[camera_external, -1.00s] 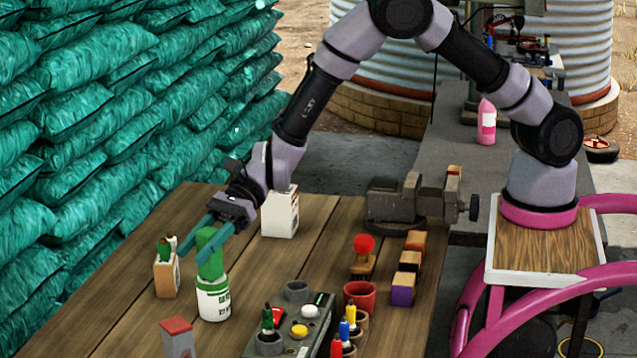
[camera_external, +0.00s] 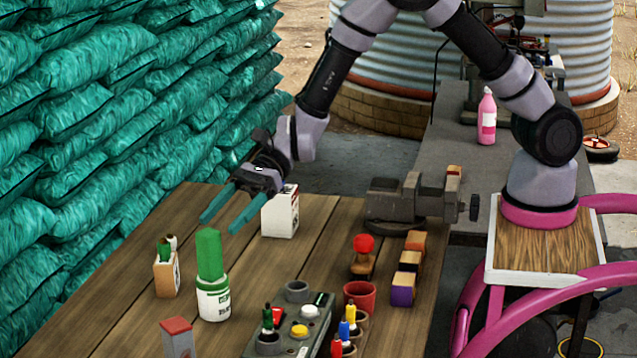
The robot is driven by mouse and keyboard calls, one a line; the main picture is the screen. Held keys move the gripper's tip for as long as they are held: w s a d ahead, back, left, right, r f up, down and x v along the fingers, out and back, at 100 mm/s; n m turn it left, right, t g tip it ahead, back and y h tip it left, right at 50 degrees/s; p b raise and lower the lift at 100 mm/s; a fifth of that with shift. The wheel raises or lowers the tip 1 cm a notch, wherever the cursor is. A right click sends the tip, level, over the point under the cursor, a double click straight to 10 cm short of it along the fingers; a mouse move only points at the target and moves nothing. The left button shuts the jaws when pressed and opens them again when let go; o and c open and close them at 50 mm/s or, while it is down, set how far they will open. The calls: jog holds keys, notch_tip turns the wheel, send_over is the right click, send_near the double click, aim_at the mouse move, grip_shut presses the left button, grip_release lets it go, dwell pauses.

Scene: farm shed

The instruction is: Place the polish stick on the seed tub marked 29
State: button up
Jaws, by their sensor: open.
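A white tub (camera_external: 213,300) with dark printed marking stands on the wooden table at the left; its number is too small to read. A green stick (camera_external: 209,254), which looks like the polish stick, stands upright on top of the tub. My gripper (camera_external: 217,222) is open and empty, its two teal fingers above the green stick and apart from it.
A small box with bottles (camera_external: 167,275) stands left of the tub. A white carton (camera_external: 281,213) is behind it. A grey tray (camera_external: 299,316) with several items, a red pot (camera_external: 360,296) and a vise (camera_external: 405,203) are to the right. Stacked teal sacks (camera_external: 90,130) line the left side.

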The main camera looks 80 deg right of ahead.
jog(key=s+d+r+n+g+h, duration=0.1)
jog(key=s+d+r+n+g, duration=0.1)
jog(key=s+d+r+n, duration=0.5)
jog(key=s+d+r+n+g+h, duration=0.15)
jog(key=s+d+r, duration=0.35)
jog(key=s+r, duration=0.55)
jog(key=s+d+r+n+t+h, duration=0.2)
jog(key=s+d+r+n+h, duration=0.1)
jog(key=s+d, duration=0.4)
jog(key=s+d+r+n+t+h, duration=0.3)
jog(key=s+d+n+h, duration=0.2)
jog(key=d, duration=0.5)
jog(key=s+n, duration=0.1)
jog(key=s, duration=0.1)
jog(key=shift+s+d+r+n, duration=0.15)
jog(key=shift+s+r+n, duration=0.2)
jog(key=shift+s+r, duration=0.05)
